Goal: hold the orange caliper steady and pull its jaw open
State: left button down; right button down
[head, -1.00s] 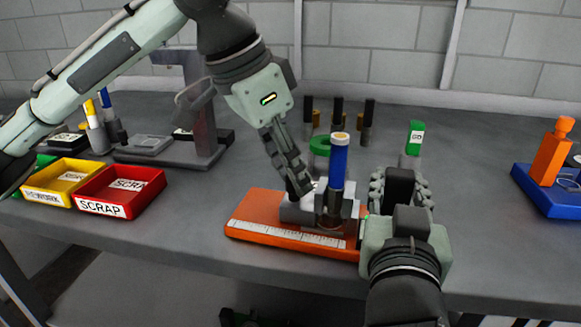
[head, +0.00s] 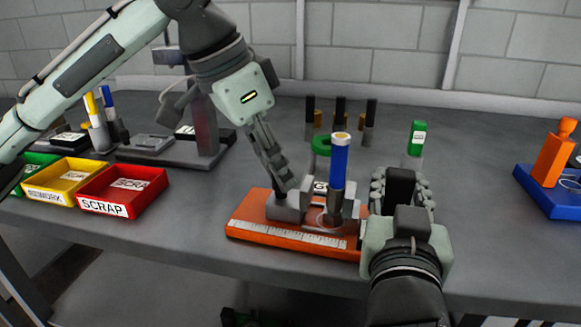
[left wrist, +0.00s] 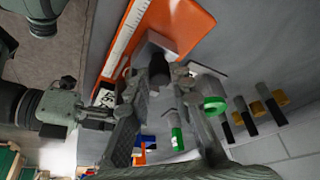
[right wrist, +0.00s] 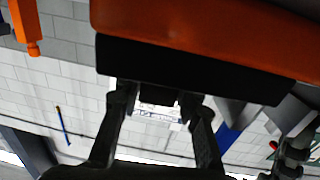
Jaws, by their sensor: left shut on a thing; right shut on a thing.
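The orange caliper (head: 290,238) lies flat on the bench, a white ruler strip along its front. Its grey sliding jaw (head: 286,208) is on the left and stands apart from the grey fixed jaw at the right. A label shows behind the gap. My left gripper (head: 283,183) comes down from above, shut on the dark grip of the sliding jaw (left wrist: 158,66). My right gripper (head: 378,197) is at the caliper's right end. The right wrist view shows its fingers shut on a dark piece (right wrist: 158,96) below the black end block (right wrist: 190,68); its fingertips are partly hidden in the head view.
A blue-handled gauge (head: 339,168) stands upright by the jaws. A green ring (head: 320,145), several dark pins and a green gauge (head: 417,138) stand behind. Red (head: 125,190) and yellow (head: 66,184) trays are left; a blue stand (head: 548,194) is right. Bench is clear between the red tray and caliper.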

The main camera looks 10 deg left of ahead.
pick_arm(q)
jog(key=c, duration=1.6)
grip_release()
jog(key=shift+a, duration=0.1)
pick_arm(e)
jog(key=shift+d, duration=0.1)
pick_arm(q)
jog(key=v, duration=1.2)
jog(key=shift+w+r, duration=0.1)
pick_arm(e)
jog(key=c, duration=1)
grip_release()
